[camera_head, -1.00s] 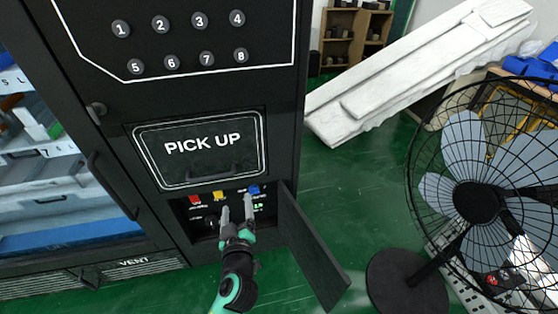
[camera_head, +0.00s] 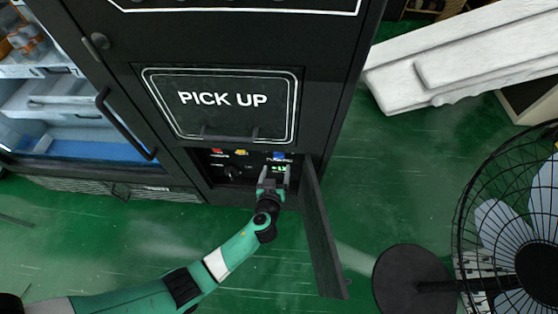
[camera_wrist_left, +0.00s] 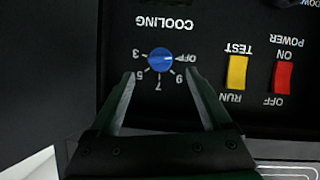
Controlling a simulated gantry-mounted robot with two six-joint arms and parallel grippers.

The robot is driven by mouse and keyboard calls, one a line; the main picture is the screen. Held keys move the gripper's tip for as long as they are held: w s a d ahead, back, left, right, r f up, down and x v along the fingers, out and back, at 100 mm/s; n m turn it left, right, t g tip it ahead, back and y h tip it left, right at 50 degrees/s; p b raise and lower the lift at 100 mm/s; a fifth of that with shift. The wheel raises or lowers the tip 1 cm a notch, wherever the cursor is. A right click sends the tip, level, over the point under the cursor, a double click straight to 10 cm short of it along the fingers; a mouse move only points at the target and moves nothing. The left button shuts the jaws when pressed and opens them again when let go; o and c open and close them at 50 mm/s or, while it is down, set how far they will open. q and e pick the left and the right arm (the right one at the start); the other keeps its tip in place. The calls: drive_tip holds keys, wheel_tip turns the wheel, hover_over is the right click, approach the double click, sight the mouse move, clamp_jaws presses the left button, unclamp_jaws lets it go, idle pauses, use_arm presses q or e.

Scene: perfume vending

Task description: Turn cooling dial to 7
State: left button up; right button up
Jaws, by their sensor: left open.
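The cooling dial (camera_wrist_left: 160,60) is a small round blue knob on the black control panel. It shows upside down in the left wrist view under the word COOLING, ringed by OFF, 3, 5, 7 and 9. Its pale mark seems to face OFF. In the head view the dial (camera_head: 279,156) is a small blue spot in the open compartment below PICK UP. My left gripper (camera_head: 274,173) is open in front of the panel. In the left wrist view the gripper's fingers (camera_wrist_left: 160,77) stand apart on either side of the dial's lower edge, holding nothing. My right gripper is not in view.
A yellow TEST/RUN switch (camera_wrist_left: 237,73) and a red power switch (camera_wrist_left: 283,76) sit beside the dial. The compartment's open door (camera_head: 323,235) stands close to the right of my gripper. A fan (camera_head: 535,225) stands farther right. Green floor between is clear.

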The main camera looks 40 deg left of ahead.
sight(279, 158)
use_arm(q)
drive_tip(key=b+x, duration=0.3)
drive_tip(key=x, duration=0.4)
clamp_jaws()
drive_tip(key=shift+m, duration=0.3)
drive_tip(key=shift+d+m+g+y, duration=0.1)
drive_tip(key=shift+m+g+y, duration=0.55)
drive_tip(key=shift+m, duration=0.35)
drive_tip(key=shift+w+m+g+y, duration=0.1)
drive_tip(key=shift+m+g+y, duration=0.25)
drive_tip(key=shift+m+y, duration=0.55)
